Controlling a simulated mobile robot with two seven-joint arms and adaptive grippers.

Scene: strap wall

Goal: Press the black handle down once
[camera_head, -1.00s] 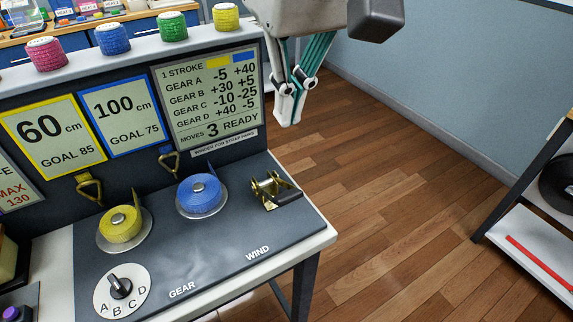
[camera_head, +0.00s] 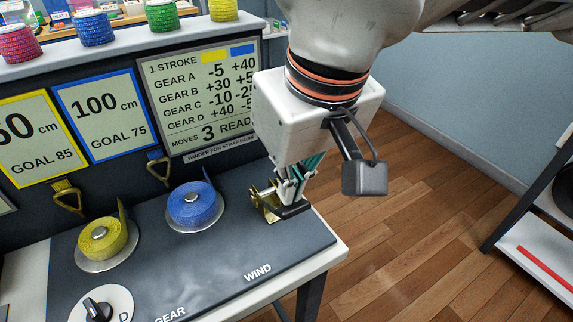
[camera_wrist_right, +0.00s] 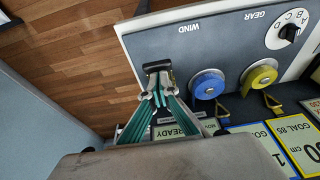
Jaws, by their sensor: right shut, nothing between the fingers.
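The black handle (camera_head: 291,209) belongs to the brass winder (camera_head: 268,200) at the right end of the dark panel. My right gripper (camera_head: 290,200) is shut and empty, with its fingertips right at the handle from above. In the right wrist view the fingertips (camera_wrist_right: 158,104) lie over the black handle (camera_wrist_right: 157,66); I cannot tell if they touch it. The blue strap roll (camera_head: 194,206) and the yellow strap roll (camera_head: 102,240) sit left of the winder. The gear dial (camera_head: 98,308) is at the lower left. My left gripper is not in view.
The upright display board (camera_head: 205,95) behind reads "MOVES 3" and gear values; the blue screen shows 100 cm, goal 75. Coloured strap rolls stand on the ledge above. Open wooden floor (camera_head: 420,250) and a shelf (camera_head: 540,260) lie to the right.

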